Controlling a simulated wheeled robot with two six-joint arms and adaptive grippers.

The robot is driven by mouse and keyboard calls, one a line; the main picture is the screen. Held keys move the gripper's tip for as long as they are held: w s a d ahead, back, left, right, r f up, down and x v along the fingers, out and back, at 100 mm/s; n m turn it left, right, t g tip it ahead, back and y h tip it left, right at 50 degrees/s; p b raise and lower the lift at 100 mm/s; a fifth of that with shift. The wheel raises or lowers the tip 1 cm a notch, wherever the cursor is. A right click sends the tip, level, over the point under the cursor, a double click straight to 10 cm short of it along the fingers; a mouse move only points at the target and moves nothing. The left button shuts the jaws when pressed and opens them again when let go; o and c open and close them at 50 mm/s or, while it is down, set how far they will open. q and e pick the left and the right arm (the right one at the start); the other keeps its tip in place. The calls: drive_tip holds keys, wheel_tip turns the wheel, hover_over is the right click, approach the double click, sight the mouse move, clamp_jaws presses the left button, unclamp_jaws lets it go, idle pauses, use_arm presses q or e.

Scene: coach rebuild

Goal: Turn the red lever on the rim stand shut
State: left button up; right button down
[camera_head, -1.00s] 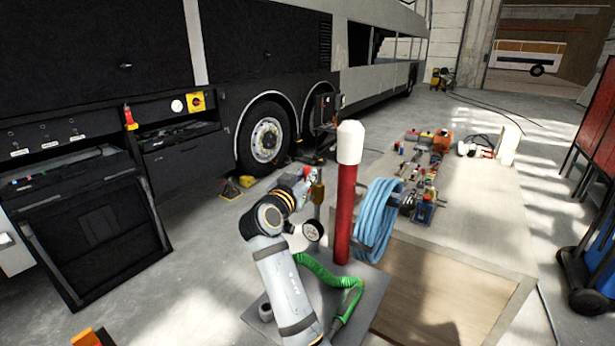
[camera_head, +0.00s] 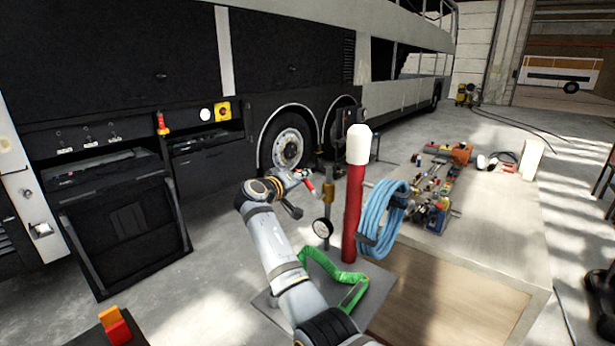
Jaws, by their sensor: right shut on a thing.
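The rim stand has a slim upright with a brass-coloured valve fitting (camera_head: 328,190) and a round white gauge (camera_head: 322,227), on a grey base plate (camera_head: 375,302). The small red lever (camera_head: 310,187) shows just left of the fitting, at my right gripper's fingertips. My right gripper (camera_head: 304,178) reaches in from the bottom middle and is shut on the red lever, which it partly hides. The lever's exact angle is too small to tell. My left gripper is out of view.
A thick red post (camera_head: 354,205) with a white cap and a coiled blue hose (camera_head: 385,215) stand right of the fitting. A green hose (camera_head: 350,284) lies low. A bench (camera_head: 480,215) with several tools is at right.

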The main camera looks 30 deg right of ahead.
wheel_tip(320, 180, down, 6)
drive_tip(key=w+n+g+b, duration=0.1)
drive_tip(key=w+n+g, duration=0.1)
drive_tip(key=n, duration=0.5)
drive_tip(key=shift+a+b, duration=0.3)
drive_tip(key=shift+b, duration=0.1)
drive_tip(key=c, duration=1.3)
unclamp_jaws()
drive_tip(key=shift+r, duration=0.1)
drive_tip(key=shift+c, duration=0.2)
drive_tip(key=v, duration=1.2)
drive_tip(key=shift+w, duration=0.1)
